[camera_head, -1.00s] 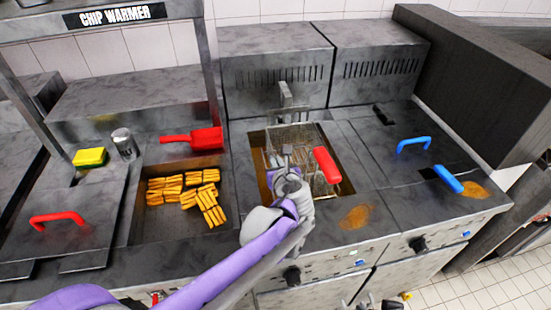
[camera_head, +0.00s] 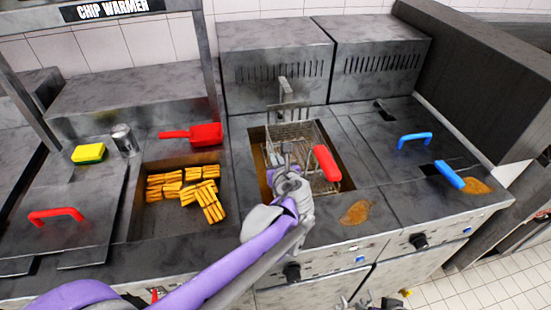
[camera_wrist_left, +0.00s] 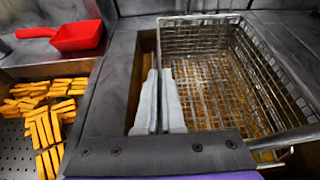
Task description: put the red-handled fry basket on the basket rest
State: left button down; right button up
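The red-handled fry basket (camera_head: 300,134) is a wire basket in the left fryer well. Its red handle (camera_head: 326,163) angles toward the front right. In the left wrist view the mesh basket (camera_wrist_left: 225,75) fills the right side, its handle out of frame. A grey upright bracket (camera_head: 284,90), seemingly the basket rest, stands behind the well. My left gripper (camera_head: 287,150) is over the basket's left side, away from the handle. My right gripper (camera_head: 368,302) shows partly at the bottom edge.
Left of the well, a chip tray (camera_head: 150,215) holds several chips, with a red scoop (camera_head: 203,134) behind it. A yellow sponge (camera_head: 88,153) and metal can (camera_head: 123,138) stand farther left. A covered right fryer has blue handles (camera_head: 414,140). Brown spills (camera_head: 355,212) mark the counter.

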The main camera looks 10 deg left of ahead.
pick_arm(q)
jog(key=c, duration=1)
grip_release()
jog(key=shift+o, duration=0.2)
jog(key=shift+s, duration=0.1)
jog(key=v, duration=1)
jog(key=shift+s+d+r+p, duration=0.2)
jog(key=shift+s+p, duration=0.05)
jog(key=shift+p, duration=0.05)
